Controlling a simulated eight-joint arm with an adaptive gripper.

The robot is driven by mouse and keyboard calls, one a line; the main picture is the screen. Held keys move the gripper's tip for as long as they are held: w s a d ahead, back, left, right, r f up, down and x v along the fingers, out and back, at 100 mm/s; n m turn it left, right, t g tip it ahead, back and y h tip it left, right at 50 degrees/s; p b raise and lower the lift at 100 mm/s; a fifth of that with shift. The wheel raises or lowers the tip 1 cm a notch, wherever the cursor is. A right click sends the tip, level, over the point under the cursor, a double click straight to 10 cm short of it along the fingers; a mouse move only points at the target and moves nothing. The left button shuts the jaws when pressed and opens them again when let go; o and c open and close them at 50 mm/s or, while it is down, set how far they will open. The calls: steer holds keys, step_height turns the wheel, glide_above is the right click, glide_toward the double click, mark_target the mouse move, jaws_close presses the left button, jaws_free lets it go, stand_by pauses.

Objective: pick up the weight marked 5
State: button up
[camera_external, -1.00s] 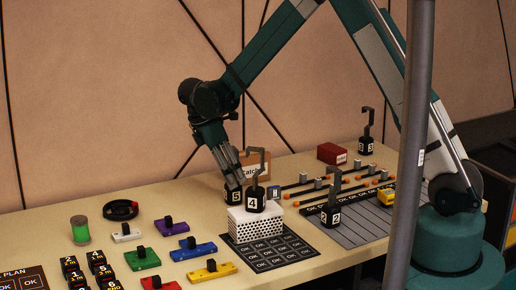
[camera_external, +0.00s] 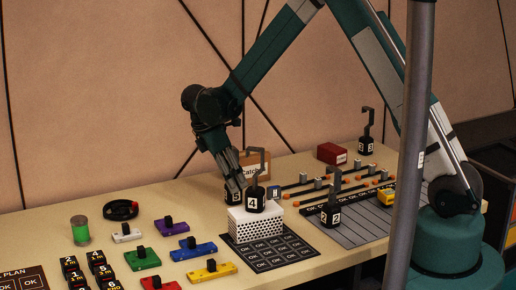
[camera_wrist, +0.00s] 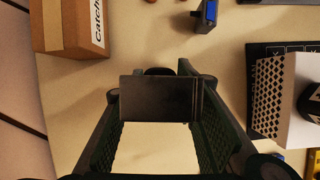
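A cardboard box (camera_external: 256,165) stands behind my gripper. The weight marked 2 (camera_external: 331,214) is to the right, and another hooked weight (camera_external: 366,144) stands farther back. Coloured blocks (camera_external: 193,249) lie on the left of the table.

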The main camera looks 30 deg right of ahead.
jaws_close()
steer(key=shift+r, duration=0.1)
steer(key=shift+r+p, duration=0.9)
steer(key=shift+r, duration=4.05)
